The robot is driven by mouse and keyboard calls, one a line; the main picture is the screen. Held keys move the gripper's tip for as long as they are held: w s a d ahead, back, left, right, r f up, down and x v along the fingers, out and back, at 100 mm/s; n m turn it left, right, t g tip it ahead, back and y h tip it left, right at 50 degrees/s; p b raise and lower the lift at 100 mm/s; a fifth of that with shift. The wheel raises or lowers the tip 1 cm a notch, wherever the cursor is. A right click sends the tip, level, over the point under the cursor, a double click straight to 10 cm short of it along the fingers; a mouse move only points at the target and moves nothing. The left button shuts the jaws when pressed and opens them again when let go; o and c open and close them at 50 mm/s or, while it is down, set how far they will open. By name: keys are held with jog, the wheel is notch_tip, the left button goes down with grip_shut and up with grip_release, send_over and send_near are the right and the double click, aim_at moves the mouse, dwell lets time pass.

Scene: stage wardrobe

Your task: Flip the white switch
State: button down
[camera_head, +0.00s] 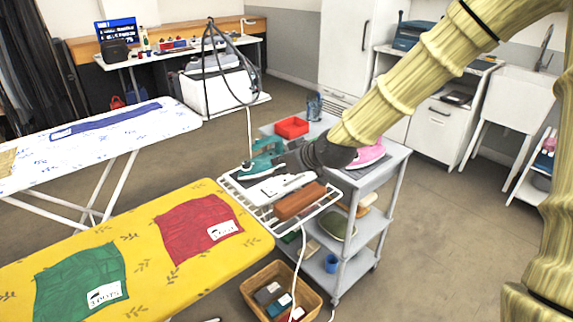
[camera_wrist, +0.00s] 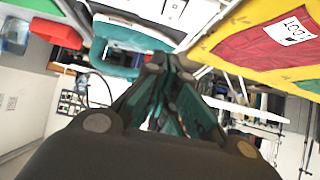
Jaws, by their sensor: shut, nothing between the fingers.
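My gripper (camera_head: 281,160) is shut and empty, above the wire rack at the end of the yellow ironing board. In the wrist view its fingers (camera_wrist: 160,72) are together. A teal iron (camera_head: 258,168) sits on the rack just left of the fingertips; in the wrist view its teal body (camera_wrist: 135,40) lies beyond them. A flat white piece (camera_head: 288,187) lies on the rack below the gripper. I cannot tell whether this piece is or carries the white switch; no switch lever is clear in either view.
A brown block (camera_head: 299,202) lies on the wire rack (camera_head: 326,203). Behind it stands a grey trolley (camera_head: 381,177) with a red tray (camera_head: 292,127) and a pink iron (camera_head: 369,153). A cord hangs above the rack. The yellow board (camera_head: 140,236) carries red and green cloths.

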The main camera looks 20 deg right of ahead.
send_over(268, 188)
jog(key=f, duration=0.2)
jog(key=s+f, duration=0.1)
jog(key=f, duration=0.1)
jog(key=shift+d+f, duration=0.15)
jog(key=shift+w+f, duration=0.2)
jog(key=shift+f, duration=0.7)
jog(key=shift+w+f, duration=0.15)
jog(key=shift+f, duration=0.9)
jog(key=shift+p, duration=0.65)
jog(key=shift+w+a+f+g+h+p, duration=0.15)
jog(key=shift+g+p, duration=0.25)
jog(key=shift+p, duration=0.2)
jog(key=shift+w+a+g+h+p, duration=0.15)
jog(key=shift+g+p, duration=0.25)
jog(key=shift+p, duration=0.2)
jog(key=shift+f+g+p, duration=0.2)
jog(key=shift+g+p, duration=0.1)
jog(key=shift+p, duration=0.15)
jog(key=shift+f, duration=0.25)
